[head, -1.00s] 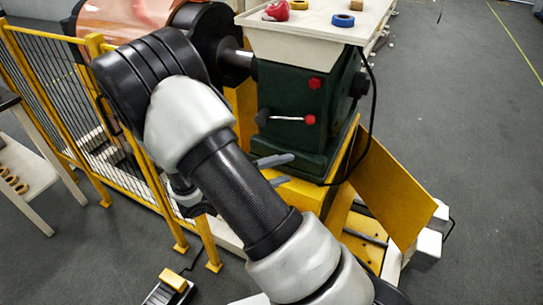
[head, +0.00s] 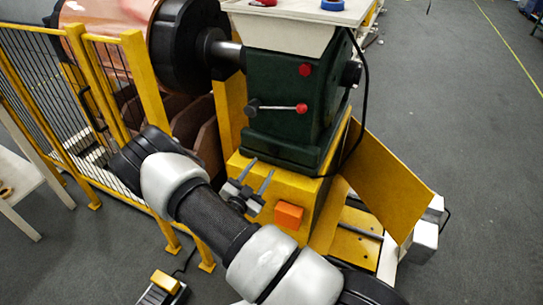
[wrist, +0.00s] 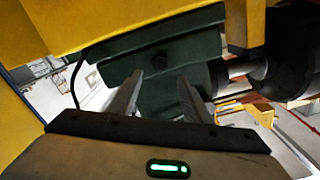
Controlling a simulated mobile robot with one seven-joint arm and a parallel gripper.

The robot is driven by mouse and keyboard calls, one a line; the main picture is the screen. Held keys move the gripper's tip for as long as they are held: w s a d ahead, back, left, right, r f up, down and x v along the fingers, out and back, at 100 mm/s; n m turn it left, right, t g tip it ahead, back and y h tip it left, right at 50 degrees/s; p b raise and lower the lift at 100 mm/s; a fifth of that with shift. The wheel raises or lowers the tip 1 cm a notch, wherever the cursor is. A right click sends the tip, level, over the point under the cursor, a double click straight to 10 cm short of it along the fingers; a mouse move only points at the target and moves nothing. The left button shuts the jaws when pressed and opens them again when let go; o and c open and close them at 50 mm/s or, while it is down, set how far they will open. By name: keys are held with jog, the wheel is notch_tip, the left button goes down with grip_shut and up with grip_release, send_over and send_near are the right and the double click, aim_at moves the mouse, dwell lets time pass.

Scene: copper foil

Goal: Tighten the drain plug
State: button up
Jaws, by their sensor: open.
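The dark green machine housing (head: 285,95) stands on a yellow base (head: 248,175). In the wrist view, which looks upside down, a small dark round plug (wrist: 160,62) sits on the housing's lower green part (wrist: 150,58); it may be the drain plug, but its detail is too dark to be sure. My gripper (head: 264,164) is open and empty, just in front of the housing's lower edge. In the wrist view my fingers (wrist: 160,78) point at the green part, with the dark plug between and beyond their tips; contact cannot be told.
Red knobs (head: 305,69) and a lever (head: 278,107) stick out above my gripper. An orange block (head: 289,216) is on the base front. A yellow mesh fence (head: 110,85) stands left, a tilted yellow panel (head: 385,190) right. A foot pedal (head: 163,283) lies on the floor.

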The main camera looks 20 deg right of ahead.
aim_at(273, 153)
jog(key=x, duration=0.8)
jog(key=shift+w+d+b, duration=0.25)
jog(key=shift+w+b, duration=0.05)
jog(key=shift+b, duration=0.05)
jog(key=c, duration=1.1)
